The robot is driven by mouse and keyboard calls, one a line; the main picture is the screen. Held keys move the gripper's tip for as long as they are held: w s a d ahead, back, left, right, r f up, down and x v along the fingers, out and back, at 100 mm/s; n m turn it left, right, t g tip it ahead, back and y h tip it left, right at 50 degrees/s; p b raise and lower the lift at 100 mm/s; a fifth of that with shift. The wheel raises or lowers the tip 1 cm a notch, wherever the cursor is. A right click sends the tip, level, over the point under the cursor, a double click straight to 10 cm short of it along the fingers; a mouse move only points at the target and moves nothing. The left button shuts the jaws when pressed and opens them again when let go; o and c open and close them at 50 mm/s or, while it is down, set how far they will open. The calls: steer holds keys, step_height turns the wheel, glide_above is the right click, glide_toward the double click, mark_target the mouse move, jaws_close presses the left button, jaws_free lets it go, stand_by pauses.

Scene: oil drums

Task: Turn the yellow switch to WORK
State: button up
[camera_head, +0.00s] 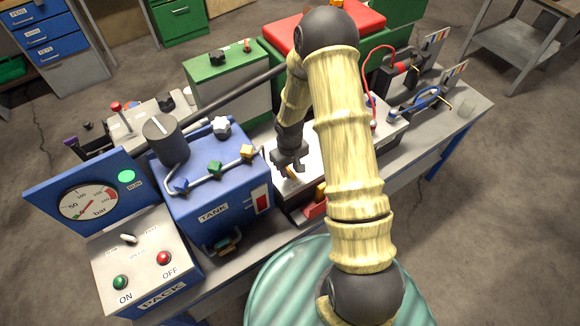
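A small yellow piece (293,174), which looks like the yellow switch, shows on top of a pale box (283,191) in the middle of the bench. My gripper (289,168) points down right at it, with its dark fingers over or beside the piece. They partly hide it, and I cannot tell whether they touch it or how wide they stand. The switch's angle and any WORK label are not readable here. A separate yellow knob (247,152) sits on the blue tank's pipe, left of my gripper.
The blue tank (212,211) with coloured valve knobs stands close left of my gripper. A panel (145,260) with ON and OFF buttons and a gauge is further left. A green box (228,87) stands behind. Red and blue cables (424,101) lie right, beyond my arm.

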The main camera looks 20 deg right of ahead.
steer(key=shift+d+f, duration=0.15)
steer(key=shift+f, duration=0.1)
jaws_close()
